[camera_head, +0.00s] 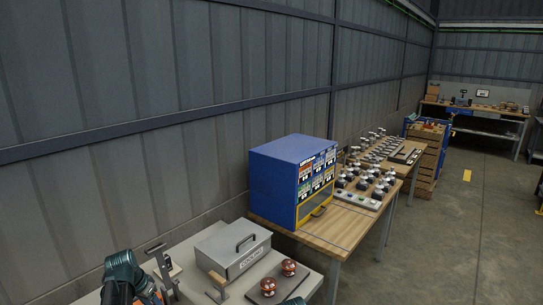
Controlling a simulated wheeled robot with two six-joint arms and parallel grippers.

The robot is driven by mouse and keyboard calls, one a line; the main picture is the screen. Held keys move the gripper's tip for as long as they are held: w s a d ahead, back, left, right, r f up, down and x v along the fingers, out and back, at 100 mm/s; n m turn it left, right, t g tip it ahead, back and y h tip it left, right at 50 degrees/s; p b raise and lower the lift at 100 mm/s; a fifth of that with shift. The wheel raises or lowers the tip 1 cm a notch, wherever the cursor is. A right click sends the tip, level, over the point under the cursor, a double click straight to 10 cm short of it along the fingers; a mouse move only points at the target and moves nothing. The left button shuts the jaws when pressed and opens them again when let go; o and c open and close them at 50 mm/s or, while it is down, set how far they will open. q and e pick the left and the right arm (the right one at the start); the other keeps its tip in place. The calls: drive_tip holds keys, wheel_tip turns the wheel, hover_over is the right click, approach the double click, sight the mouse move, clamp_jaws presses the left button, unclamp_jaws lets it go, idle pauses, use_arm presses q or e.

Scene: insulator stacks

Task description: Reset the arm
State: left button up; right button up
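A teal and black part of my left arm (124,277) shows at the bottom left, over the near grey table. Its gripper fingers cannot be made out clearly; grey metal pieces (162,262) stand just to its right, and I cannot tell whether they belong to it. I see nothing held. A small teal piece shows at the bottom edge right of centre, perhaps part of my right arm. My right gripper is not in view.
A closed grey box with a handle (233,252) and a dark plate with two red-brown insulators (289,267) stand on the near table. Beyond are a blue cabinet (272,185) and a wooden table (325,232) with several insulator stacks. Open floor (470,235) lies right.

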use_arm(q)
drive_tip(key=s+d+g+y, duration=0.1)
drive_tip(key=s+d, duration=0.5)
drive_tip(key=d, duration=0.4)
drive_tip(key=s+d+g+y, duration=0.1)
drive_tip(key=s+d, duration=0.5)
drive_tip(key=d, duration=0.4)
drive_tip(key=s+d, duration=0.6)
drive_tip(key=d, duration=0.5)
drive_tip(key=shift+s+f+g+y, duration=0.25)
drive_tip(key=shift+f+g+y, duration=0.05)
drive_tip(key=shift+g+y, duration=0.1)
drive_tip(key=shift+d, duration=0.1)
